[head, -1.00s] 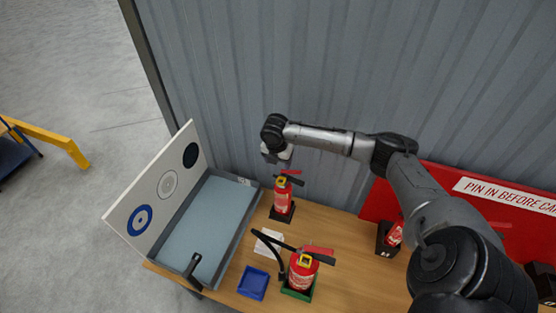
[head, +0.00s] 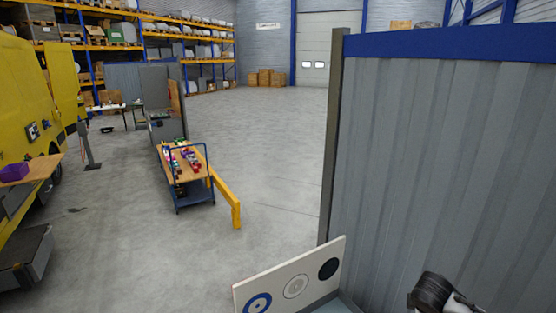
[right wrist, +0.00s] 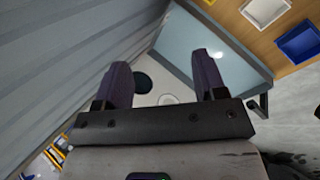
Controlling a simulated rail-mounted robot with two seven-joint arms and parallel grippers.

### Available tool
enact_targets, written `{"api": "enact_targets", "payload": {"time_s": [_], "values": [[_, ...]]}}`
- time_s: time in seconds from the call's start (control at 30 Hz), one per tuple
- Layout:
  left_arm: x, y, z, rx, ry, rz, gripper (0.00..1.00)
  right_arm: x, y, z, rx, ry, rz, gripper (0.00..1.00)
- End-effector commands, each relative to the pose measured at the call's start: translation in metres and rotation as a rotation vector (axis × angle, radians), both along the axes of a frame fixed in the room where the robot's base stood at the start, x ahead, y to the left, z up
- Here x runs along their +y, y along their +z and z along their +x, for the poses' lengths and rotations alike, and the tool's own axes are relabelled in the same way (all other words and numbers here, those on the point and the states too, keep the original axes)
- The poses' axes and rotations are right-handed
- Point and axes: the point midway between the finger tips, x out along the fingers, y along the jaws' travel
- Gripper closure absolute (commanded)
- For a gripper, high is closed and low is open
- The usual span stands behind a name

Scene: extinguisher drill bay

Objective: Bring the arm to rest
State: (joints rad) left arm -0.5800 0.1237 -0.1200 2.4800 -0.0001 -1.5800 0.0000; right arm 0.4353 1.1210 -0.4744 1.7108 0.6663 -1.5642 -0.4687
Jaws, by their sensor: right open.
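My right gripper (right wrist: 162,76) shows in the right wrist view with its two dark fingers wide apart and nothing between them. Beyond the fingers are the target board (right wrist: 150,98) and the pale blue-grey tray (right wrist: 213,42). The gripper touches neither, as far as I can see. In the head view only a dark joint of my right arm shows at the lower right; its fingers are below the frame. My left gripper is in neither view. No extinguisher shows now.
The target board (head: 290,280) stands beside a grey corrugated wall (head: 440,160). The wrist view shows a blue bin (right wrist: 298,41) and white tray (right wrist: 265,10) on the wooden bench (right wrist: 228,12). A cart (head: 183,165) and yellow barrier (head: 226,198) stand on open floor.

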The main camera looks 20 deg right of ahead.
Motion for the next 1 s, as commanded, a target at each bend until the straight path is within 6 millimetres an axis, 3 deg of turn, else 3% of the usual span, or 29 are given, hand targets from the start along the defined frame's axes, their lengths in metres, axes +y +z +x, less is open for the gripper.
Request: {"api": "enact_targets", "payload": {"time_s": [0.1, 0.23, 0.37, 0.5, 0.7, 0.83, 1.0], "values": [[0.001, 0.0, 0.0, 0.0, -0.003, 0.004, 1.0, 0.054, 0.034, 0.023, -0.266, -0.057, -0.007, 0.35], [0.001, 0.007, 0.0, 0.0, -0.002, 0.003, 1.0, 0.128, 0.049, 0.023, -0.492, -0.083, 0.075, 0.35], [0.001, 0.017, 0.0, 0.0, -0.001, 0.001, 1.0, 0.198, 0.049, -0.004, -0.624, -0.093, 0.206, 0.35], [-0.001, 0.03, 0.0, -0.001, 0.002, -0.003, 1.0, 0.255, 0.04, -0.055, -0.66, -0.132, 0.353, 0.35], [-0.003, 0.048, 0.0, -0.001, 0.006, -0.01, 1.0, 0.306, 0.005, -0.14, -0.541, -0.299, 0.551, 0.35], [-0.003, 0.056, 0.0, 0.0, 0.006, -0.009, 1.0, 0.324, -0.027, -0.189, -0.411, -0.413, 0.607, 0.35], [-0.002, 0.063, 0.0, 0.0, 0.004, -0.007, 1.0, 0.34, -0.05, -0.237, -0.287, -0.494, 0.631, 0.35]]}}
